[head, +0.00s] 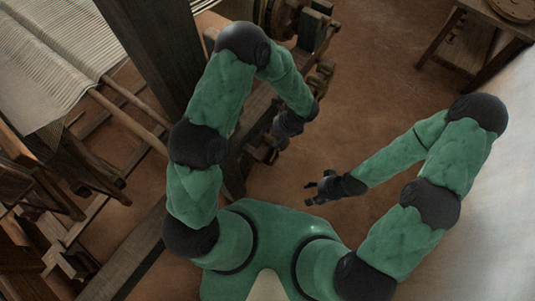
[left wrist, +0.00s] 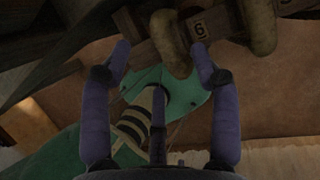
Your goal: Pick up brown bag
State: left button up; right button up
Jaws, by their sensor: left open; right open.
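I cannot make out a brown bag for certain in either view. In the left wrist view a tan-brown rounded piece (left wrist: 170,42) hangs from a wooden rail, just beyond and between the fingertips; I cannot tell whether it is a bag. My left gripper (left wrist: 160,52) has its fingers spread, with nothing between them. In the head view my left gripper (head: 278,138) points down beside the wooden rack, partly hidden by its own wrist. My right gripper (head: 309,193) is open and empty over the bare floor in front of my body.
A wooden loom with white threads (head: 45,60) fills the left. A wooden table (head: 470,40) stands far right. The brown floor (head: 375,110) between is clear.

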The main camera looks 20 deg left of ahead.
aim_at(269, 137)
pick_arm(q)
jog(key=shift+b+x, duration=1.1)
jog(key=shift+x, duration=1.65)
jog(key=shift+w, duration=0.15)
jog(key=shift+r, duration=0.1)
grip_shut()
jog(key=shift+w, duration=0.1)
